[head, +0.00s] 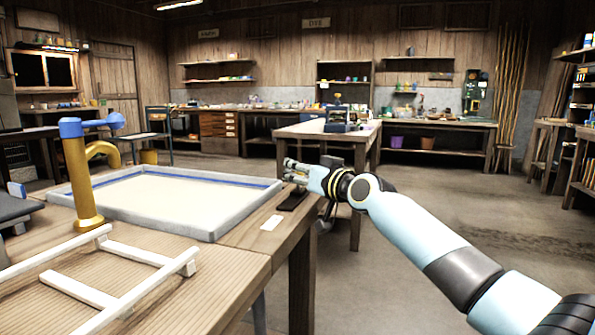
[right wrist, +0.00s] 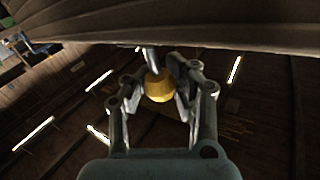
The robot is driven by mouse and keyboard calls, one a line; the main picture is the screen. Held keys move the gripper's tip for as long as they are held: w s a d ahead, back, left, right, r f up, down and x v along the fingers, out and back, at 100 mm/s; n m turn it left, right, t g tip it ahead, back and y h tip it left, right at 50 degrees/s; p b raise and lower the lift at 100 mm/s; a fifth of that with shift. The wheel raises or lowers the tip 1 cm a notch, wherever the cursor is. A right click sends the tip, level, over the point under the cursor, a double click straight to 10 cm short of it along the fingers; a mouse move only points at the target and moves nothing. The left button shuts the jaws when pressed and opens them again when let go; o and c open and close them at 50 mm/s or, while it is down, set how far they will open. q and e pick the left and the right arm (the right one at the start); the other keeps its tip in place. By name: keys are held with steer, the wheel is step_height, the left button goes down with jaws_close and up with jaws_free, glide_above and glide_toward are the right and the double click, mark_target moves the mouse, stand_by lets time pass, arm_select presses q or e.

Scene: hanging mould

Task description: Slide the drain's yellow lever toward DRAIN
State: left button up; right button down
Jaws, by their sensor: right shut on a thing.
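My right gripper (head: 292,170) reaches in from the right to the right-hand edge of the wooden table, beside the basin's corner. In the right wrist view its two fingers (right wrist: 160,90) are closed around the yellow lever knob (right wrist: 159,88), one on each side. A grey stem runs up from the knob. In the head view the knob is hidden at the gripper, and a dark plate (head: 292,199) lies on the table just below the fingers. The DRAIN marking cannot be read. My left gripper is not in view.
A pale grey basin (head: 190,229) with light liquid fills the table's middle. A yellow tap with a blue top (head: 82,180) stands at its left. A white wooden frame (head: 120,255) and a small white card (head: 271,223) lie in front. Floor to the right is clear.

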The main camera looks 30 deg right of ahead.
steer(key=s+a+p, duration=0.3)
steer(key=s+a, duration=0.1)
steer(key=shift+a+r, duration=0.1)
steer(key=shift+s+a+f+p, duration=0.1)
steer(key=shift+f+p, duration=0.1)
steer(key=shift+p, duration=0.1)
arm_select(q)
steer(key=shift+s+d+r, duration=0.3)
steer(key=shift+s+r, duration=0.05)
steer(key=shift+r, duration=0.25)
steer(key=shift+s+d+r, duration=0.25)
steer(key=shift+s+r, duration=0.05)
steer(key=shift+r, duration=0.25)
arm_select(e)
steer(key=shift+s+f, duration=0.1)
steer(key=shift+f, duration=0.1)
steer(key=c, duration=1.5)
jaws_free()
steer(key=shift+o, duration=1.3)
steer(key=shift+s+r, duration=0.15)
steer(key=shift+s, duration=0.1)
steer(key=shift+o, duration=1.1)
steer(key=shift+r, duration=0.1)
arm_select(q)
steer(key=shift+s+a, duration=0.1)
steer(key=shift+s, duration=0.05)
arm_select(e)
steer(key=shift+o, duration=0.2)
steer(key=shift+w, duration=0.1)
